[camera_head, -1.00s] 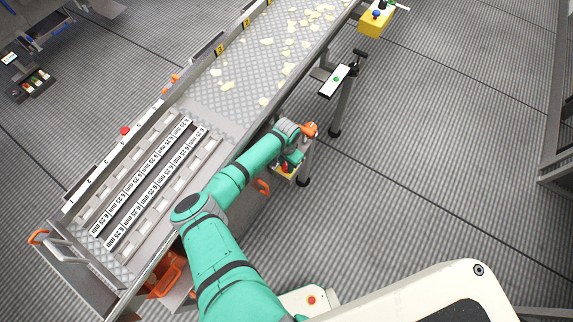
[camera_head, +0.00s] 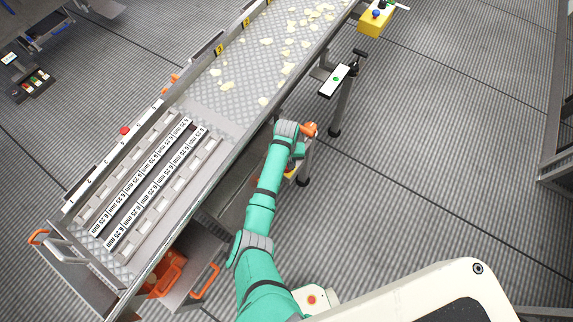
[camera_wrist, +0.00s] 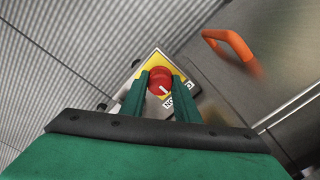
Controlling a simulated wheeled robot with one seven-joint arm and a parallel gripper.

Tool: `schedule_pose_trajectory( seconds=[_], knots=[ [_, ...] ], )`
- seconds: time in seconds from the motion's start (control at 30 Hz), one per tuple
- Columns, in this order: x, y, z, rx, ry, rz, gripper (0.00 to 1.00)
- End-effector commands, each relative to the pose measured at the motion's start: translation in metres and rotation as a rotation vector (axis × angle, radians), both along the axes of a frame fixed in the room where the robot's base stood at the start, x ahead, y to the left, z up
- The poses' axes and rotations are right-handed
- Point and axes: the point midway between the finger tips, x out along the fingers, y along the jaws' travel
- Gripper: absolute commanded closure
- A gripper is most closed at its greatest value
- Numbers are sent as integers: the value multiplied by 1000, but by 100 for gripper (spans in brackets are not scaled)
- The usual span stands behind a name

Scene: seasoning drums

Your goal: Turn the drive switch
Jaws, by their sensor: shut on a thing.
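The drive switch is a round red knob (camera_wrist: 160,82) with a white pointer mark, on a yellow plate on a box (camera_wrist: 154,62). In the wrist view my gripper (camera_wrist: 161,88) has its two green fingers on either side of the knob, shut on it. The white pointer slants toward the lower right, near a black-and-white label (camera_wrist: 181,101) partly hidden by the right finger. In the head view my gripper is mostly hidden behind my wrist. Only a bit of the yellow switch box (camera_head: 293,172) shows below it.
The conveyor (camera_head: 240,75) with pale flakes runs along the left of my arm. An orange handle (camera_wrist: 230,43) is beside the switch box in the wrist view. A small panel on a stand (camera_head: 337,80) and another yellow box (camera_head: 375,24) stand farther back. Floor on the right is clear.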

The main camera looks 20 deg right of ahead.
Motion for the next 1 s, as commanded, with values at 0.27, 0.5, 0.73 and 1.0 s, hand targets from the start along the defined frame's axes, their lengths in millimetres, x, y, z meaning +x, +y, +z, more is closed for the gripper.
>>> schedule_pose_trajectory(
  seconds=[0.27,0.5,0.73,1.0],
  knots=[
    [-1,1,-1,2,3,45,94],
    [0,1,0,2,0,48,94],
    [0,1,0,1,-1,47,53],
    [0,0,1,1,-1,46,53]
  ],
)
